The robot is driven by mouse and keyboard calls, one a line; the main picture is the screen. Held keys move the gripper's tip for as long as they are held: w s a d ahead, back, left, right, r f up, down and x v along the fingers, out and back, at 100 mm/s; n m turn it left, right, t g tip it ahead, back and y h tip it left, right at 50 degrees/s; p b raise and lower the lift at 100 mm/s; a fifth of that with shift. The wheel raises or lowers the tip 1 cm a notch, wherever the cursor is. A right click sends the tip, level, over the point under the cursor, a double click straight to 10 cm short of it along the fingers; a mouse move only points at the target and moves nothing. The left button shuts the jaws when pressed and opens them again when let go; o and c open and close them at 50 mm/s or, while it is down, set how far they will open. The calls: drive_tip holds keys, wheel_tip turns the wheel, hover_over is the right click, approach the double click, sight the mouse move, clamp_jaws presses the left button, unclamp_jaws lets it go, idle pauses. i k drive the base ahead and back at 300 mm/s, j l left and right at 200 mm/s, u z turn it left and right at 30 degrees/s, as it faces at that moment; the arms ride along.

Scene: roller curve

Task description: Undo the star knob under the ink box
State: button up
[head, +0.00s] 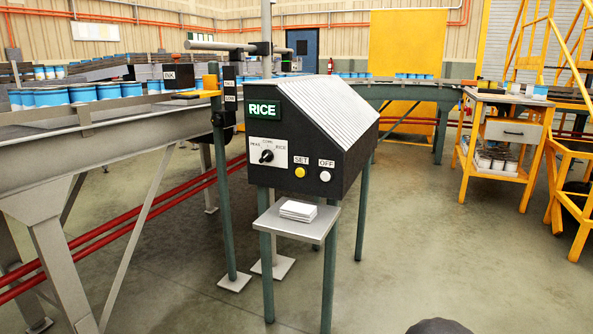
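A small black box (171,73) with a white label, which seems to read INK, sits beside the conveyor at the left. Right of it, a dark upright unit (229,88) with small white labels is mounted near a green post (222,180). A yellow-orange piece (209,83) stands between them. I cannot make out a star knob under either box; it is too small or hidden.
A black control cabinet (330,165) with a green RICE sign, a selector and SET and OFF buttons stands in front on green legs. Its shelf (292,222) juts forward. The conveyor (60,125) carries blue-banded cans at left. A yellow cart (505,130) stands right; floor between is clear.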

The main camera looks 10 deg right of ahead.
sight(216, 120)
drive_tip(key=i+j, duration=0.2)
drive_tip(key=j, duration=0.15)
drive_tip(key=i+j+z, duration=0.15)
drive_tip(key=i+j, duration=0.3)
drive_tip(key=j, duration=0.25)
